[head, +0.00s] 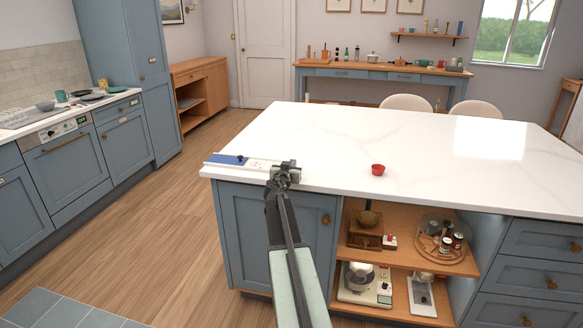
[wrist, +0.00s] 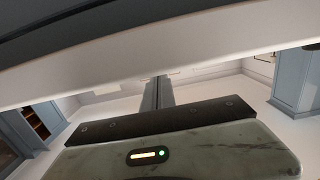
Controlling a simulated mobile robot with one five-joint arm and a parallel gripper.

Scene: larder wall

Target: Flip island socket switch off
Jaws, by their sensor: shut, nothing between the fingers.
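The kitchen island has a white marbled top (head: 350,143). At its front left corner lies a flat strip (head: 257,164), blue at the left and pale at the right, with a small dark knob on it. It may be the island socket; its switch and setting are too small to tell. My gripper (head: 284,171) is at the strip's right end, over the island's front edge, and hides part of it. Whether it touches the strip cannot be told. In the wrist view my gripper (wrist: 158,80) is shut and empty, and no socket is visible.
A red bowl (head: 378,169) stands on the island to the right of my gripper. Open shelves (head: 400,258) below hold a scale, jars and other items. Wooden floor (head: 165,235) is clear to the left. In the wrist view a pale band (wrist: 130,68) crosses above the fingers.

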